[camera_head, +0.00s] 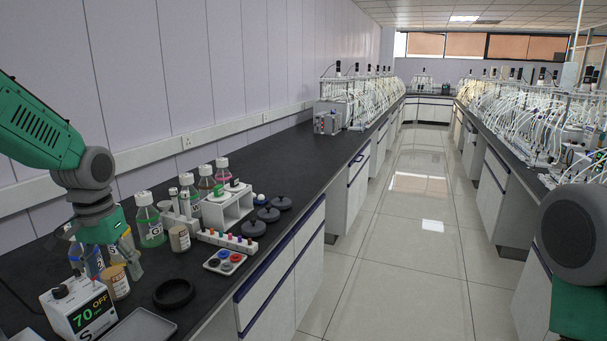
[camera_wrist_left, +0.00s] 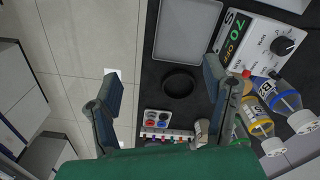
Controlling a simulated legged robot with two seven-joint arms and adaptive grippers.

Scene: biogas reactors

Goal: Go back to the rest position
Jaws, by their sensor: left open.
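My left gripper (camera_head: 106,262) is above the near end of the left bench, among bottles and a hotplate. In the left wrist view its two fingers (camera_wrist_left: 162,82) stand wide apart with nothing between them in their grip. Below and beyond them lie a black ring-shaped dish (camera_wrist_left: 178,82) and a grey tray (camera_wrist_left: 188,32). In the head view the gripper partly hides a blue-liquid bottle (camera_head: 90,262). Of my right arm only a dark joint and a green link show at the lower right; its gripper is out of view.
A white hotplate (camera_head: 80,308) reading 70, a brown jar (camera_head: 116,283), a green-liquid bottle (camera_head: 150,222), a white rack (camera_head: 228,204) and a cap tray (camera_head: 224,262) crowd the left bench (camera_head: 262,170). The tiled aisle (camera_head: 400,235) is clear.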

